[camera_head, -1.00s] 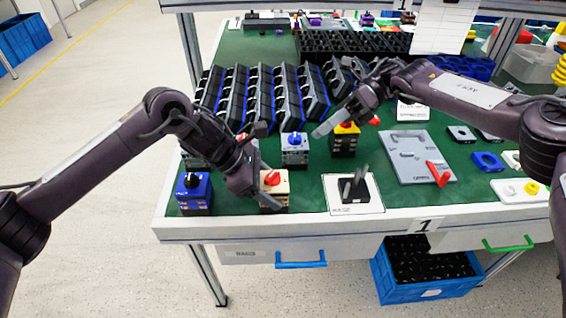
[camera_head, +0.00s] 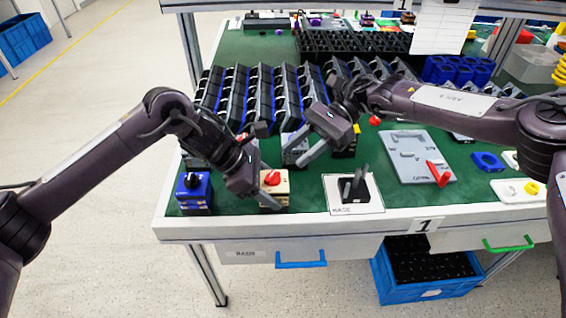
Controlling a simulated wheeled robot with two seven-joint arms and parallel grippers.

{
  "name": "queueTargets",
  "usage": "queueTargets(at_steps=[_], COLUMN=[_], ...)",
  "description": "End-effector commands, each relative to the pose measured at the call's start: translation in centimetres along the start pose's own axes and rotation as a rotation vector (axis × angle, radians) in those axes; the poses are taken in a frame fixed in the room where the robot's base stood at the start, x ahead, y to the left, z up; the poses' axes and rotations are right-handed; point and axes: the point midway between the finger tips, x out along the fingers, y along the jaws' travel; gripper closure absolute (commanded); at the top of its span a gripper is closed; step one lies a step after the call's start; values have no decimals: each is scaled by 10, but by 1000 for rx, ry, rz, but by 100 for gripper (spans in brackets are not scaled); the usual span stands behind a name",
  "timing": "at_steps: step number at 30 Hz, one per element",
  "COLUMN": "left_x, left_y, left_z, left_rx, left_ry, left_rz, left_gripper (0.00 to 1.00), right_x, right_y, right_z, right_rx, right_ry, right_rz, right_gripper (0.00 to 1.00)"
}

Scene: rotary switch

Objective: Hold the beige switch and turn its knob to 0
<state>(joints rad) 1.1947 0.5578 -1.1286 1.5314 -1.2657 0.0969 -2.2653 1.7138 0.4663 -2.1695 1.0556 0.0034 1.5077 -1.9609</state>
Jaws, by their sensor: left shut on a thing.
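The beige switch (camera_head: 281,189) with a red knob (camera_head: 272,178) stands upright near the front edge of the green table, right of the blue switch. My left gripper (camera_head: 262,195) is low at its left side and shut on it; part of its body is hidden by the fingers. The knob's exact pointing is too small to read. My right gripper (camera_head: 296,152) hangs above and behind the beige switch, in front of the grey switch, its fingers pointing down-left. It is apart from the red knob, and its finger gap appears open and empty.
A blue switch (camera_head: 194,192) stands at the left front. A grey switch (camera_head: 290,158) is partly hidden behind my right gripper. Rows of dark bins (camera_head: 232,90) fill the back. A grey board (camera_head: 408,170) lies further right.

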Motion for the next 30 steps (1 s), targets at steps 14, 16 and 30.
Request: queueTargets(at_steps=[14, 16, 30], left_x=[0, 0, 0], left_y=[0, 0, 0], left_z=[0, 0, 0], left_rx=[0, 0, 0], left_ry=[-1, -1, -1], left_rz=[1, 1, 1], left_gripper=[66, 66, 66], right_x=[49, 49, 48], right_y=[0, 0, 0], right_z=[0, 0, 0], right_rx=[1, 1, 2], right_ry=[1, 1, 0], right_rz=[-1, -1, -1], right_gripper=[64, 64, 100])
